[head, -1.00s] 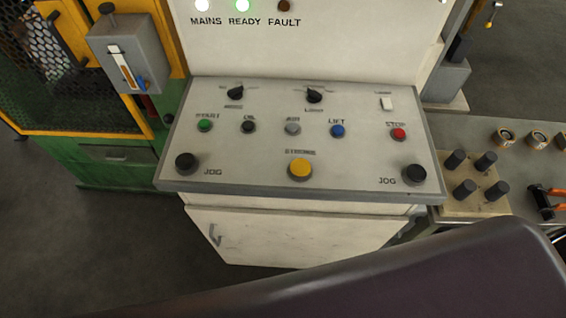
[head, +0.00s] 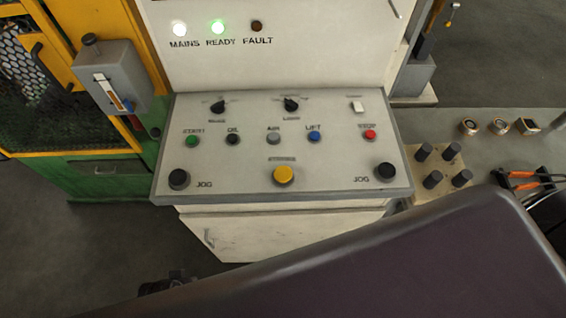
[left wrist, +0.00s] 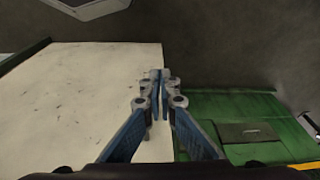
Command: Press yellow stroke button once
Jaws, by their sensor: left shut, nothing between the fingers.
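The yellow stroke button (head: 283,175) sits at the front middle of the sloped control panel (head: 235,183), below its label. Nothing covers it in the head view. My left gripper (left wrist: 160,76) is shut and empty in the left wrist view, its blue-grey fingers together. There it is in front of a white cabinet face (left wrist: 75,90) and beside a green machine base (left wrist: 245,115); the yellow button does not show in that view. A small dark shape at the bottom left of the head view is too unclear to name. My right gripper is not in view.
Black jog knobs (head: 179,179) (head: 385,171) flank the yellow button. Green start (head: 192,141), blue lift (head: 314,136) and red stop (head: 370,134) buttons line up behind it. A side table (head: 440,125) with parts stands right.

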